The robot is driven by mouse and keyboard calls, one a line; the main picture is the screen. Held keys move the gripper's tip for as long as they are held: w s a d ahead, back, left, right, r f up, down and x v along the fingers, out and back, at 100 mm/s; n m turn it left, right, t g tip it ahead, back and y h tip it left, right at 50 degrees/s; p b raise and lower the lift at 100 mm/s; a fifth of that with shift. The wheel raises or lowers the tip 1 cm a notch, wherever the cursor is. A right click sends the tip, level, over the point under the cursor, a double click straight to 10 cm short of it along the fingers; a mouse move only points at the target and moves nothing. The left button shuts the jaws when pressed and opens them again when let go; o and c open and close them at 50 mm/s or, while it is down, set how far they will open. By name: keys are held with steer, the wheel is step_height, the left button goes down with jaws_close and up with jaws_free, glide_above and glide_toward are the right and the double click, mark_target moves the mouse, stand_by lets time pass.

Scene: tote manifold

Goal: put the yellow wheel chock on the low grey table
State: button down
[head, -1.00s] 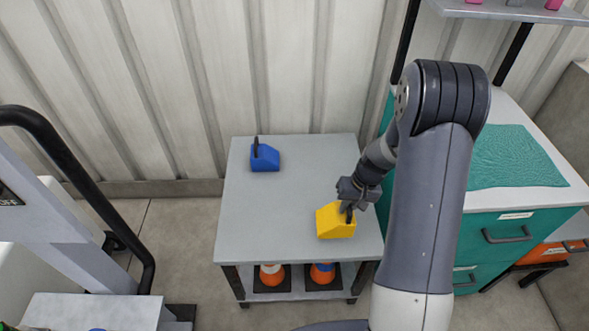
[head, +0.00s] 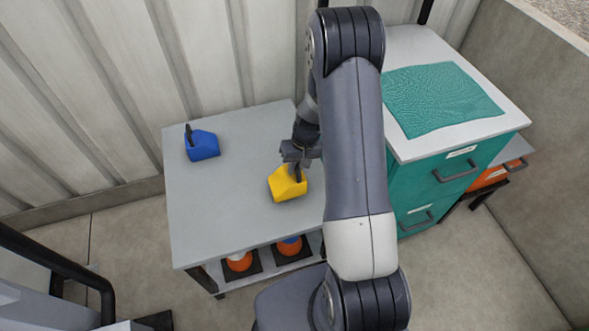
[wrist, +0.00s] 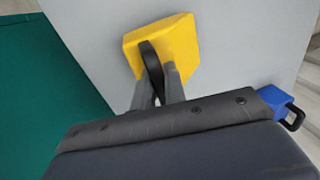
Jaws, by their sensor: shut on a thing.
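The yellow wheel chock (head: 287,185) is at the right part of the low grey table (head: 215,215), over its top; I cannot tell whether it touches the surface. My gripper (head: 298,170) is shut on the black handle of the chock. In the wrist view the yellow chock (wrist: 172,42) shows beyond my fingers (wrist: 158,88), with the black handle between them. The table's grey top (wrist: 235,55) lies behind it.
A blue chock (head: 202,146) with a black handle stands at the table's back left. Orange cones (head: 240,262) sit on the lower shelf. A teal drawer cabinet (head: 450,178) with a teal mat (head: 440,97) stands close on the right. The table's middle and front left are clear.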

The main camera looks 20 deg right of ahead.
steer(key=shift+x, duration=0.9)
steer(key=c, duration=1.5)
jaws_free()
steer(key=shift+d, duration=0.2)
steer(key=shift+o, duration=0.2)
steer(key=v, duration=1.2)
